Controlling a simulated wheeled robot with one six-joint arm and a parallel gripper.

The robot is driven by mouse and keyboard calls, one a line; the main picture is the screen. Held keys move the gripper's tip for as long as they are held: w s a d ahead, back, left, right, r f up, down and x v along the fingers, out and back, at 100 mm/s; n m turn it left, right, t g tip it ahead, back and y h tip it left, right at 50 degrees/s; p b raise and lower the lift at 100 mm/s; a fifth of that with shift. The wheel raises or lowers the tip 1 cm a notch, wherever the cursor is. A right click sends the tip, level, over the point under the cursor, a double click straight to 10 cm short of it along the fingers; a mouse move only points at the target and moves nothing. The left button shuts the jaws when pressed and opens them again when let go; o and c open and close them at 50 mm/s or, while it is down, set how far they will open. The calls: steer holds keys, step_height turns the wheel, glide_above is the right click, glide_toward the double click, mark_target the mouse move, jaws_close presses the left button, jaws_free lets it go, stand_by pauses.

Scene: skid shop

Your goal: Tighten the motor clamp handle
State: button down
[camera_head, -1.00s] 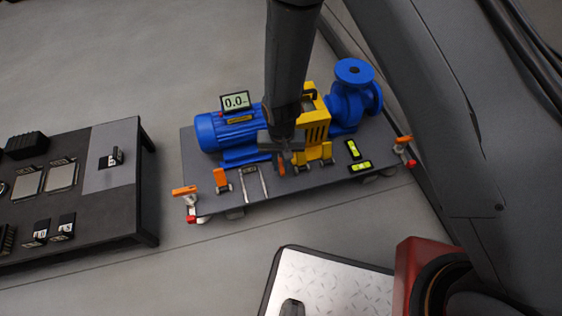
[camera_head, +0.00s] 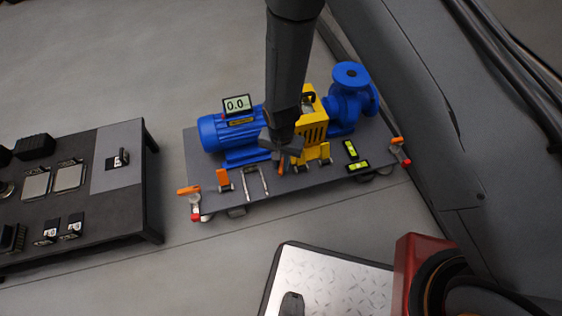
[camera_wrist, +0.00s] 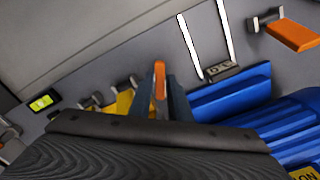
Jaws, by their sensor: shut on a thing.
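The blue motor (camera_head: 230,131) lies on the dark skid plate (camera_head: 222,204), left of the yellow guard (camera_head: 313,131). My gripper (camera_head: 283,160) is over the front of the motor, by the guard's left side. It is shut on an orange clamp handle (camera_head: 281,168). In the wrist view this handle (camera_wrist: 159,72) stands between the two fingertips (camera_wrist: 162,92). Its lower part is hidden by my gripper. A second orange clamp handle (camera_head: 222,177) stands upright at the motor's front left; in the wrist view this handle (camera_wrist: 293,35) is apart from my gripper.
A blue pump (camera_head: 350,95) stands right of the guard. A digital readout (camera_head: 236,105) above the motor shows 0.0. Green levels (camera_head: 350,149) and orange-handled corner fittings (camera_head: 397,140) are on the plate. A dark table (camera_head: 125,205) stands at left, with floor between.

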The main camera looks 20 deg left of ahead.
steer(key=shift+w+m+p, duration=0.1)
steer(key=shift+m+p, duration=0.4)
steer(key=shift+m, duration=0.4)
steer(key=shift+m+p, duration=1.05)
steer(key=shift+m, duration=0.35)
steer(key=shift+r+m+p, duration=0.1)
steer(key=shift+m+p, duration=0.65)
steer(key=shift+m, duration=0.65)
